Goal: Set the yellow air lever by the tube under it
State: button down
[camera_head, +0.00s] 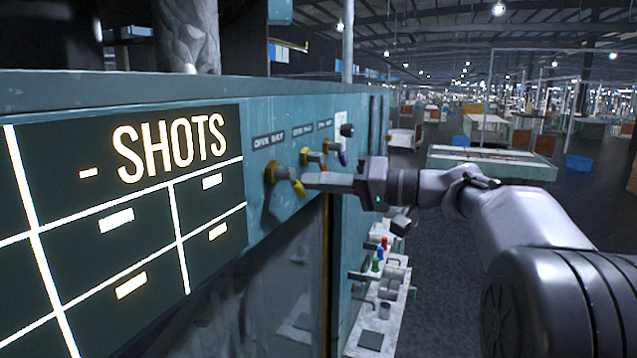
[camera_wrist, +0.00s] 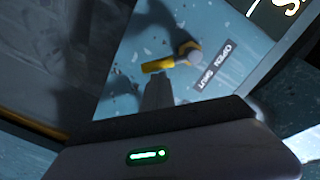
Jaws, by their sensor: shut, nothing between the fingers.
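The yellow air lever (camera_head: 299,188) is on the teal panel, right of the SHOTS board, and points down and slightly right from its round brass-and-grey pivot (camera_head: 277,172). In the wrist view the lever (camera_wrist: 160,66) lies just beyond my fingertips. A small label (camera_wrist: 212,68) beside it reads OPEN and SHUT. My gripper (camera_head: 308,181) is shut and empty, its tips close to the lever's right side; I cannot tell whether they touch. It also shows in the wrist view (camera_wrist: 157,88). I cannot clearly make out a tube under the lever.
An orange-handled valve (camera_head: 308,156) and a purple-tipped one (camera_head: 341,158) sit farther along the panel, close to my gripper. The lit SHOTS board (camera_head: 120,200) fills the left. A shelf (camera_head: 372,338) with small coloured parts is below.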

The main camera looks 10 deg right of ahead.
jog(key=shift+f, duration=0.1)
jog(key=m+b, duration=0.1)
jog(key=f+m+b, duration=0.1)
jog(key=m, duration=0.1)
jog(key=shift+s+a+f+b, duration=0.3)
jog(key=shift+s+b, duration=0.05)
jog(key=shift+b, duration=0.05)
jog(key=s+a+f+m+b, duration=0.1)
jog(key=s+a+m, duration=0.3)
jog(key=m, duration=0.9)
jog(key=shift+s+y+b, duration=0.3)
jog(key=shift+s+b, duration=0.25)
jog(key=shift+s, duration=0.2)
